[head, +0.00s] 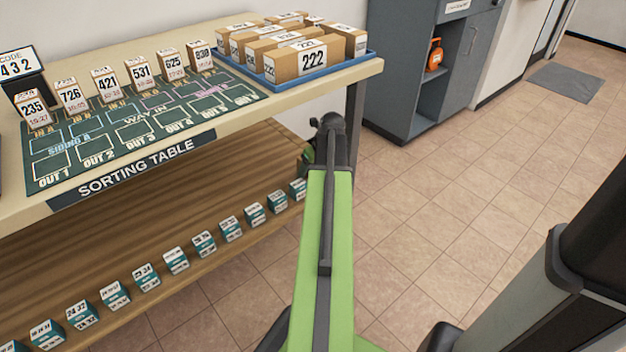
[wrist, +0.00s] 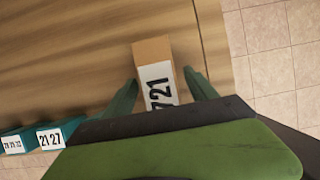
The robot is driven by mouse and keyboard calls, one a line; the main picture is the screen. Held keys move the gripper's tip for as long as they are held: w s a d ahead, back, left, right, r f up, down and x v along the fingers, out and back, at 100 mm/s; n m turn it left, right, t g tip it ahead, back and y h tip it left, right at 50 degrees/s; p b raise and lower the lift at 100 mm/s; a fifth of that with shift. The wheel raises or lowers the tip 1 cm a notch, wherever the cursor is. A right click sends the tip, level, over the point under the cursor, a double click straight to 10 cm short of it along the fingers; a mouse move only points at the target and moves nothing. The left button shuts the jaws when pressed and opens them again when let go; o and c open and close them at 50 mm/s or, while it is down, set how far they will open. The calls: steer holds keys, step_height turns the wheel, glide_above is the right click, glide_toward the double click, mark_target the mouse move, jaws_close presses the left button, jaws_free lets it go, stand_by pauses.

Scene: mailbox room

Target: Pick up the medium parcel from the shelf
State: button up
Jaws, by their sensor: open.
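A brown parcel (wrist: 158,50) with a white label, its number partly covered and seeming to end in 21, rests on the wooden lower shelf (wrist: 60,70) in the wrist view. My gripper (wrist: 161,77) is open, with one green finger on each side of the parcel's near end. I cannot tell whether either finger touches it. The gripper body hides the parcel's nearest part. In the head view the lower shelf (head: 130,215) shows under the sorting table, while my arm and the tabletop hide the parcel.
Small teal-and-white boxes (head: 176,260) line the shelf's front edge; one labelled 21 27 (wrist: 57,134) is left of my gripper. Above is the sorting table (head: 300,85) with a blue tray (head: 345,76) of brown parcels. A grey cabinet (head: 400,75) stands behind. Tiled floor (head: 470,190) is clear at right.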

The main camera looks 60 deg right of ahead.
steer(key=shift+w+f, duration=0.2)
steer(key=shift+f, duration=0.45)
steer(key=shift+r, duration=0.2)
steer(key=shift+f, duration=0.2)
jaws_close()
